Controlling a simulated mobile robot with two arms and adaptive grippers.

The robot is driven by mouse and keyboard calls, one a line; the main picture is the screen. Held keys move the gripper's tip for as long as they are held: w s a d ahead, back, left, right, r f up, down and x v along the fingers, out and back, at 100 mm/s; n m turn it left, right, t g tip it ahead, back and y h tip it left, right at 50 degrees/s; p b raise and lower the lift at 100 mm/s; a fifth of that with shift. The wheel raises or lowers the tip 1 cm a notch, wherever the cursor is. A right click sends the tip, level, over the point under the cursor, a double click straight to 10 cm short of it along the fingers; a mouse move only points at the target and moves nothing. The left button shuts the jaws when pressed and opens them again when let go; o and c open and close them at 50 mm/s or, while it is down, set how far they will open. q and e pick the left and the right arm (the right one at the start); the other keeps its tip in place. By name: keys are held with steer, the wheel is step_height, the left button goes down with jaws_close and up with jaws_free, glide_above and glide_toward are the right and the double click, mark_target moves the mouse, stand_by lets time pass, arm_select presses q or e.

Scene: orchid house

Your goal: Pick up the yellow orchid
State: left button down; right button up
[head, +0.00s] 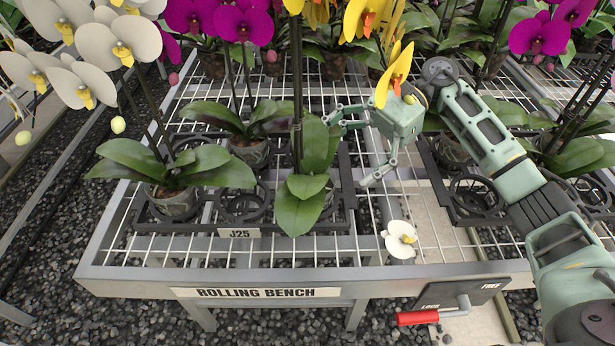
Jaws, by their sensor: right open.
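The yellow orchid has yellow blooms with orange centres (395,76) at the top of the head view. A dark upright stem (297,85) rises from broad green leaves (300,208) at the bench's front middle. Its pot is hidden behind the leaves. My right gripper (347,150) is open and empty, just right of the stem and leaves. Its fingers point left towards the plant, with a gap between them and the stem. One yellow bloom hangs in front of the gripper's body. My left gripper is not in view.
A white orchid in a clear pot (172,203) stands left, a magenta one's pot (250,152) behind. A loose white bloom (400,240) lies on the front mesh of the rolling bench (140,280). A red-handled lever (418,317) juts out front. Black tray rings (243,203) are empty.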

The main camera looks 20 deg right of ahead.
mark_target(316, 179)
steer(key=x, duration=0.4)
steer(key=p+x, duration=0.1)
steer(key=x, duration=0.1)
steer(key=shift+a+r, duration=0.15)
steer(key=shift+a, duration=0.25)
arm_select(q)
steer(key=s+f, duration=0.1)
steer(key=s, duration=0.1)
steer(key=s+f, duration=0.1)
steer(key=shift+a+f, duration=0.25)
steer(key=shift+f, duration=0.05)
arm_select(e)
steer(key=c, duration=1.6)
steer(key=shift+c, duration=0.2)
